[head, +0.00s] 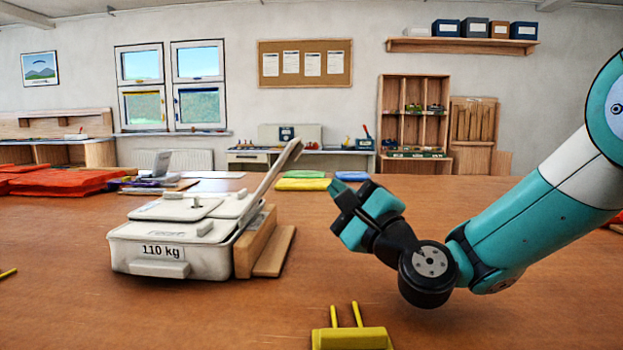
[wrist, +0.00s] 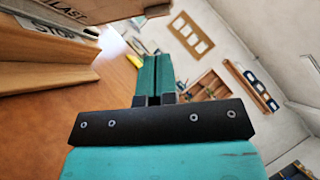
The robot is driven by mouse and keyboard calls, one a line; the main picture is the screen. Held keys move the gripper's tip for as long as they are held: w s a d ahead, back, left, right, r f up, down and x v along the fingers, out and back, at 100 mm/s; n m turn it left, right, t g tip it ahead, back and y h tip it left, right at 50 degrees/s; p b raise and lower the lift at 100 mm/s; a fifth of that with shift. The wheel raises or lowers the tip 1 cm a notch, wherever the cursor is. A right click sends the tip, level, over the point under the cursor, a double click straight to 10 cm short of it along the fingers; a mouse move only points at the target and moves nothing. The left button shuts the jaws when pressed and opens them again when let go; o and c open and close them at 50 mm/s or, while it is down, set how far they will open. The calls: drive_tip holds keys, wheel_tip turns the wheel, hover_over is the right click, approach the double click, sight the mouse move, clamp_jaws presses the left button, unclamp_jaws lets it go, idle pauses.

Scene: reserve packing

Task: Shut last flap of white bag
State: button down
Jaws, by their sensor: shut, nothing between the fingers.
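The white bag (head: 130,258), marked "110 kg", stands on the table left of centre. Its top shows flaps (head: 178,207) lying flat and one long flap (head: 272,178) standing up, leaning outward to the right. A wooden block (head: 256,243) stands against the bag's right side, below the raised flap. My gripper (head: 336,190) is right of the raised flap, apart from it, with its fingers shut and empty. In the wrist view the shut fingers (wrist: 157,74) point away, and a brown surface with partly cut-off lettering (wrist: 85,10) shows at upper left.
A yellow two-pronged thing (head: 350,335) lies at the front edge. Red folded cloths (head: 70,182) are at the far left. Green, yellow and blue flat packs (head: 303,184) lie behind the bag.

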drive_tip(key=p+x, duration=1)
drive_tip(key=p, duration=0.3)
drive_tip(key=shift+w+f, duration=0.25)
drive_tip(key=shift+f, duration=0.05)
drive_tip(key=shift+d, duration=0.1)
drive_tip(key=shift+r+p, duration=0.1)
drive_tip(key=shift+p, duration=0.2)
